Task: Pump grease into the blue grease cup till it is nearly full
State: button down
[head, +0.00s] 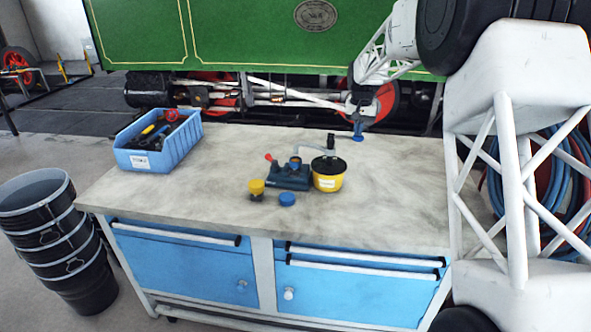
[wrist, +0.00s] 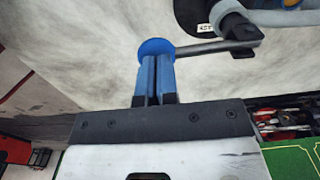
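The blue grease cup (head: 295,163) stands in a dark blue block (head: 285,180) with a red knob, on the bench. A grey spout from the pump ends above it; the level inside is too small to tell. The grease pump is a yellow bucket (head: 328,183) with a black lid. Its metal lever (wrist: 203,48) runs from a black pivot to a round blue knob (head: 357,138). My gripper (head: 358,129) is over this knob. In the wrist view its blue fingers (wrist: 157,65) are together, tips at the knob (wrist: 157,46), with nothing visible between them.
A blue cap (head: 287,199) and a yellow-topped cup (head: 257,189) stand in front of the block. A blue bin (head: 160,145) of tools is at the back left. The bench top (head: 390,195) is clear at right. A green tram (head: 240,35) stands behind.

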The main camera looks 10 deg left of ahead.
jog(key=shift+r, duration=2.15)
